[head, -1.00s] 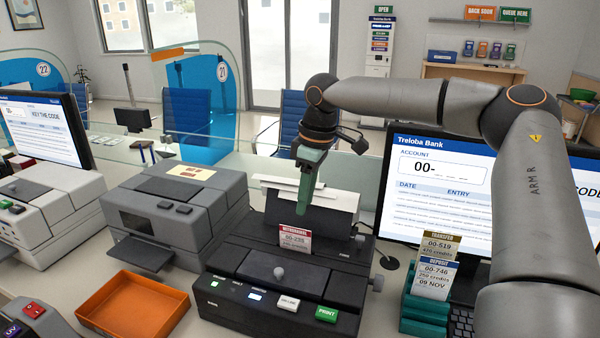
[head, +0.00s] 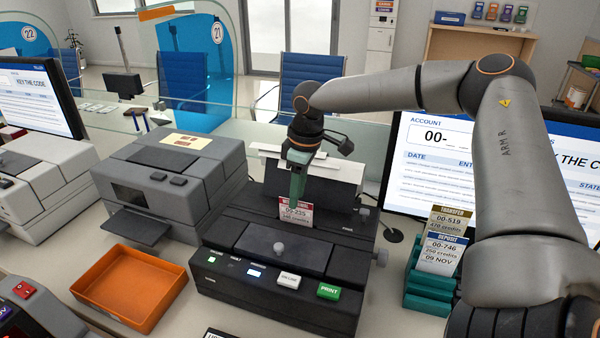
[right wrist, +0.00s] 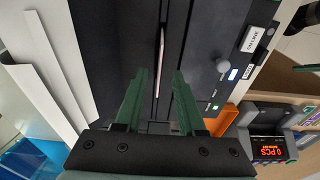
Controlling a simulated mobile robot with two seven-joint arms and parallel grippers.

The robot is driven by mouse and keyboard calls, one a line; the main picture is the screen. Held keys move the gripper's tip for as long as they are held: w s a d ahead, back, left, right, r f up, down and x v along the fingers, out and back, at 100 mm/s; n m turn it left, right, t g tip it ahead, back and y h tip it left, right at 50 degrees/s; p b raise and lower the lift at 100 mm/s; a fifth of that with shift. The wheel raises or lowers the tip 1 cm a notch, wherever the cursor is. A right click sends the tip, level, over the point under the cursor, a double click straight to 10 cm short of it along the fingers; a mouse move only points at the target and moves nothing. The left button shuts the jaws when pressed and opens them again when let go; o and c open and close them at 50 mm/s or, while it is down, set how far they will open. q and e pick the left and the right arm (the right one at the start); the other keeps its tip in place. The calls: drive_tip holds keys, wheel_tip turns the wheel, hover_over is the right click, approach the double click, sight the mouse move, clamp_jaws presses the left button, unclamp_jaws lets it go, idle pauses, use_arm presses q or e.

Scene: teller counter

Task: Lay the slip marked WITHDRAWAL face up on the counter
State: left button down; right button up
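The slip with the red WITHDRAWAL header (head: 296,214) stands upright in the slot of the black printer (head: 228,231), its printed face toward me. My right gripper (head: 297,197) points down from above, its green fingertips at the slip's top edge. In the right wrist view the right gripper (right wrist: 158,75) is open, with a finger on either side of the slip's line. There the slip (right wrist: 159,55) shows edge-on as a thin pale strip between and beyond the fingertips.
A green rack (head: 428,303) at right holds a TRANSFER slip (head: 452,217) and a DEPOSIT slip (head: 440,254). An empty orange tray (head: 130,285) lies left of the black printer. A grey printer (head: 170,180) and monitors stand around. Bare counter (head: 185,325) shows in front of the tray.

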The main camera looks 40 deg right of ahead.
drive_tip(key=shift+w+f, duration=0.2)
drive_tip(key=shift+f, duration=1.5)
clamp_jaws()
drive_tip(key=shift+r, duration=0.1)
drive_tip(key=shift+r+p, duration=3.65)
drive_tip(key=shift+r, duration=0.65)
wheel_tip(320, 180, up, 3)
drive_tip(key=shift+f+p, duration=0.1)
drive_tip(key=shift+p, duration=0.7)
